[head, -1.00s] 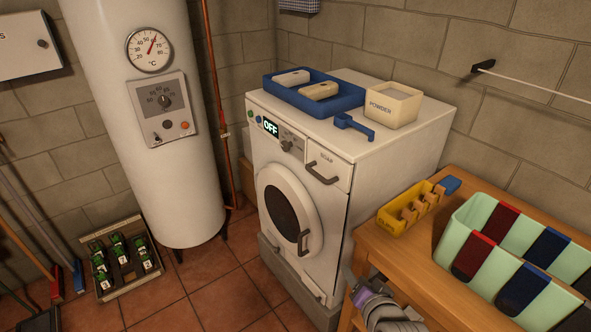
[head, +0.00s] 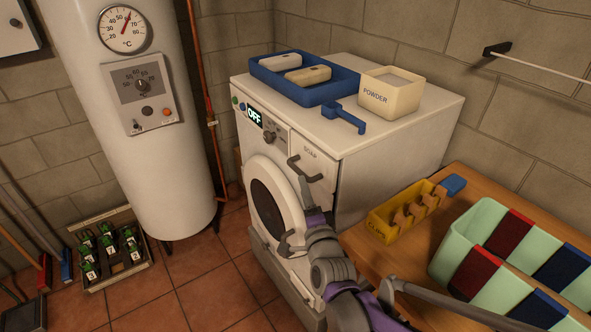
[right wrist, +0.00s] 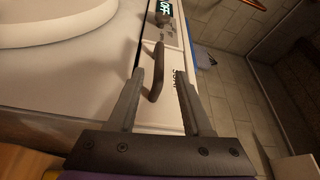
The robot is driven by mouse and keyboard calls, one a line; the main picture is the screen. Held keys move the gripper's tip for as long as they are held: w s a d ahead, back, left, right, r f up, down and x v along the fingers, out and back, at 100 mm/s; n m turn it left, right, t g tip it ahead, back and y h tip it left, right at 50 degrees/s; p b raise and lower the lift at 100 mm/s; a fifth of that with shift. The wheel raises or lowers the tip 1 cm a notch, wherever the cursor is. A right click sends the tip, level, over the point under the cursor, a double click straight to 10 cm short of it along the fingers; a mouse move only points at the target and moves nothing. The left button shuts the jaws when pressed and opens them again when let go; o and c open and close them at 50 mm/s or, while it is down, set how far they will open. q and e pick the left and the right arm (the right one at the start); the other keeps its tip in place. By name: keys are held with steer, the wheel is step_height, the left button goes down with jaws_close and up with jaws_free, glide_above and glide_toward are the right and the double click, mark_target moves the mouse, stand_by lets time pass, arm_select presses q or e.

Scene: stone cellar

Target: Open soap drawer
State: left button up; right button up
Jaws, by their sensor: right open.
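The soap drawer (head: 322,193) is at the top right of the white washing machine's front, marked SOAP, and looks shut. Its dark bar handle (head: 305,169) shows above my right gripper (head: 304,193), which is in front of the drawer. In the right wrist view the handle (right wrist: 156,72) lies between the two open fingers of the right gripper (right wrist: 160,74), with gaps on both sides. Whether the fingertips reach the handle's depth is hard to tell. My left gripper is not in view.
A wooden table (head: 372,250) with a yellow rack (head: 380,228) and a green bin (head: 440,262) stands close at right. A blue scoop (head: 345,117) and powder box (head: 388,98) sit on the washer.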

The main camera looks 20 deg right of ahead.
mark_target(298, 168)
steer(key=w, duration=0.8)
steer(key=shift+w+d+r, duration=0.15)
steer(key=shift+d+r, duration=0.05)
steer(key=shift+r, duration=0.05)
jaws_close()
stand_by(1.0)
